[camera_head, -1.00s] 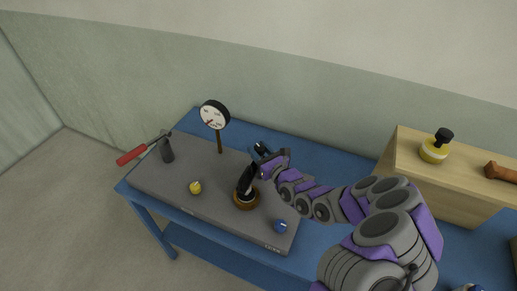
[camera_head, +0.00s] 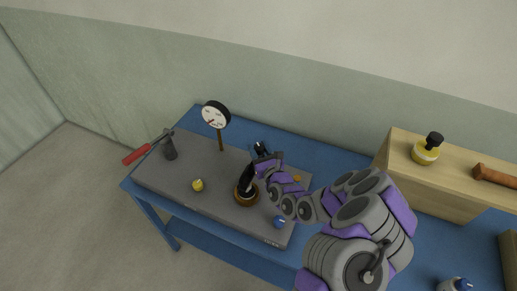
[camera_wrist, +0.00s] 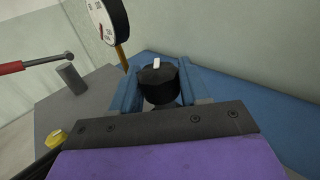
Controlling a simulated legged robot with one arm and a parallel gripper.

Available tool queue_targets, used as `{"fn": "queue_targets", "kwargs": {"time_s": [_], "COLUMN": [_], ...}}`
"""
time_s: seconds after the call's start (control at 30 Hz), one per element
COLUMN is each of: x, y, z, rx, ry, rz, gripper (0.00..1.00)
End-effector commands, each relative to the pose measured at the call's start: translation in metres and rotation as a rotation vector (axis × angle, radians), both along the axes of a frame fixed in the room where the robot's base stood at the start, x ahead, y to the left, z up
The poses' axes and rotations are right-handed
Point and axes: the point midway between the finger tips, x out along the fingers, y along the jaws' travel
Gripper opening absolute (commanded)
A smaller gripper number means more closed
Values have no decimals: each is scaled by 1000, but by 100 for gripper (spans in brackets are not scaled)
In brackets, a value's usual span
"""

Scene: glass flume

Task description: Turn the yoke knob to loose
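A black knob (camera_wrist: 158,84) with a white pointer mark on top sits between the two blue fingers of my gripper (camera_wrist: 160,82) in the wrist view. The fingers are on either side of the knob and close to it; I cannot tell whether they press on it. The white mark points roughly away from the wrist camera. In the head view my gripper (camera_head: 262,149) is over the back right part of the grey plate (camera_head: 165,190), and the knob cannot be made out there. The knob's lower part is hidden in the wrist view.
A round dial (camera_head: 215,114) on a post stands left of my gripper. A black handle on a brass base (camera_head: 246,198), a yellow knob (camera_head: 198,185), a blue knob (camera_head: 279,222) and a red-handled tool (camera_head: 137,154) are on the plate. A wooden block (camera_head: 430,185) stands right.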

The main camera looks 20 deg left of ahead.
Motion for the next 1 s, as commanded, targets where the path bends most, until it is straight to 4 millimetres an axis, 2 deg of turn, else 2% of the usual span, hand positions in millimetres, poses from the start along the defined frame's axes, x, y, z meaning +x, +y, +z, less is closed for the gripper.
{"fn": "queue_targets", "kwargs": {"time_s": [0.03,0.2,0.57,1.0], "x": [3,2,-1,-39], "y": [0,1,-2,-39], "z": [9,9,1,3], "rx": [11,11,1,6], "ry": [-18,-16,-3,-1], "rz": [-4,-2,-1,-5], "gripper": [49,64,64,64]}}
